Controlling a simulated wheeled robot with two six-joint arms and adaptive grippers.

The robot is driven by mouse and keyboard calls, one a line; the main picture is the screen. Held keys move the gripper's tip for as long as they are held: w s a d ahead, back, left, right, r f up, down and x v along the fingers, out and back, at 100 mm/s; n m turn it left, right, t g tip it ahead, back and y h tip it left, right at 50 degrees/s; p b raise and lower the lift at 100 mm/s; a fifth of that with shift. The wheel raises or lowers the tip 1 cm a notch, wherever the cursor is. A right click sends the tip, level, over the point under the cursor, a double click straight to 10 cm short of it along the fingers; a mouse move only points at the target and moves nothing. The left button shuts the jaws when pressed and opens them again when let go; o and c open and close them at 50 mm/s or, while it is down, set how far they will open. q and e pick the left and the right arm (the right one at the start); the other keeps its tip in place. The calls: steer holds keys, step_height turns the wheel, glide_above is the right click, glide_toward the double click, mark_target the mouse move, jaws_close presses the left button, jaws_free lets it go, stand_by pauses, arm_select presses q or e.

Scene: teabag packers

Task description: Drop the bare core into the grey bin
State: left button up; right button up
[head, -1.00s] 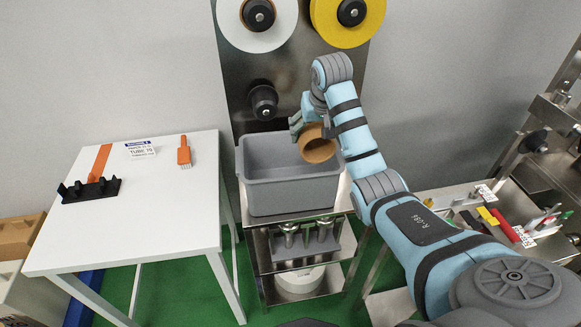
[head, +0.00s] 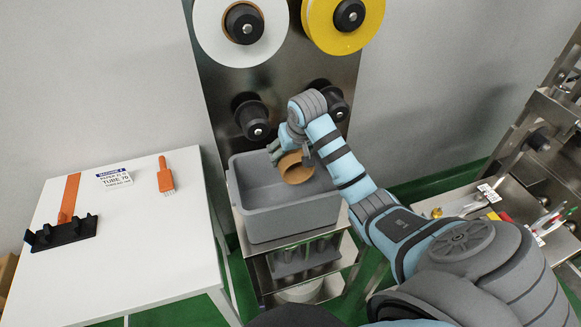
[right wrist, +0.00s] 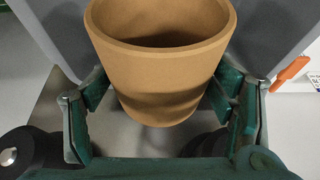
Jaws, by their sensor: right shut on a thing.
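The bare core (head: 296,169) is a short brown cardboard tube with an open end. My right gripper (head: 281,154) is shut on it and holds it tilted at the mouth of the grey bin (head: 290,221), over the bin's back right part. In the right wrist view the core (right wrist: 160,75) sits between the two green fingers of the right gripper (right wrist: 160,100). The bin's visible inside looks empty; its right back corner is hidden behind my arm and the core. My left gripper is not in view.
A machine panel with a white roll (head: 215,32), a yellow roll (head: 322,22) and black hubs (head: 252,118) stands behind the bin. A white table (head: 140,235) at left holds an orange brush (head: 165,178), a label card (head: 114,177) and a black holder (head: 62,233).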

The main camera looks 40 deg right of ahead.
steer(key=shift+s+a+f, duration=0.1)
steer(key=shift+s+f, duration=0.15)
steer(key=shift+f, duration=0.65)
steer(key=shift+w+f, duration=0.5)
steer(key=shift+w, duration=0.15)
steer(key=o, duration=1.3)
steer(key=shift+s+r, duration=0.1)
steer(key=shift+c, duration=0.2)
steer(key=shift+s+r, duration=0.1)
steer(key=shift+s, duration=0.1)
